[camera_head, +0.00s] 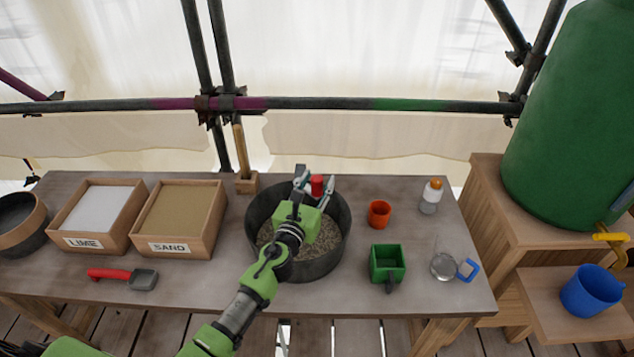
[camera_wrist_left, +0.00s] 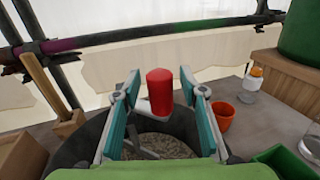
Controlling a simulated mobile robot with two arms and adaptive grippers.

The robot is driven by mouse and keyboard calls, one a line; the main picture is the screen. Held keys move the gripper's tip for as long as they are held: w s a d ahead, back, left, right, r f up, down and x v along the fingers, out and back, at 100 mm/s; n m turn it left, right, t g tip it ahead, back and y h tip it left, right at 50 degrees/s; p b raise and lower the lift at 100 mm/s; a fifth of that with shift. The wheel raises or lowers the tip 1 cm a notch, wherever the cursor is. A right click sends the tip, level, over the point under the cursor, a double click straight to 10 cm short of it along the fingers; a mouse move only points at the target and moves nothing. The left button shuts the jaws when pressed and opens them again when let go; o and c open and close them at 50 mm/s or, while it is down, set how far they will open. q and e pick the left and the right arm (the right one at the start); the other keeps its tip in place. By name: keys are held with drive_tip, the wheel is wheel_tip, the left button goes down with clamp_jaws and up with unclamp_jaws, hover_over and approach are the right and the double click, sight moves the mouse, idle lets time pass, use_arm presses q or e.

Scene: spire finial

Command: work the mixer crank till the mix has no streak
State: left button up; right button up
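The mixer is a dark round tub (camera_head: 338,246) on the table, with a speckled grey-brown mix (camera_head: 325,240) in it; my arm hides part of the mix. Its crank has a red upright knob (camera_head: 317,184), which also shows in the left wrist view (camera_wrist_left: 160,90). My left gripper (camera_head: 315,188) is over the tub at the knob. In the left wrist view its two teal-padded fingers (camera_wrist_left: 160,108) stand apart on either side of the knob, with gaps, not touching it. My right gripper is not in view.
Wooden boxes of lime (camera_head: 98,208) and sand (camera_head: 180,217) and a red-handled scoop (camera_head: 122,277) are to the left. An orange cup (camera_head: 379,213), green square container (camera_head: 387,264), glass jug (camera_head: 443,266) and orange-capped bottle (camera_head: 430,197) are to the right. A scaffold bar (camera_head: 320,104) crosses behind.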

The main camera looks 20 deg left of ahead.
use_arm(q)
clamp_jaws()
drive_tip(key=shift+s, duration=0.1)
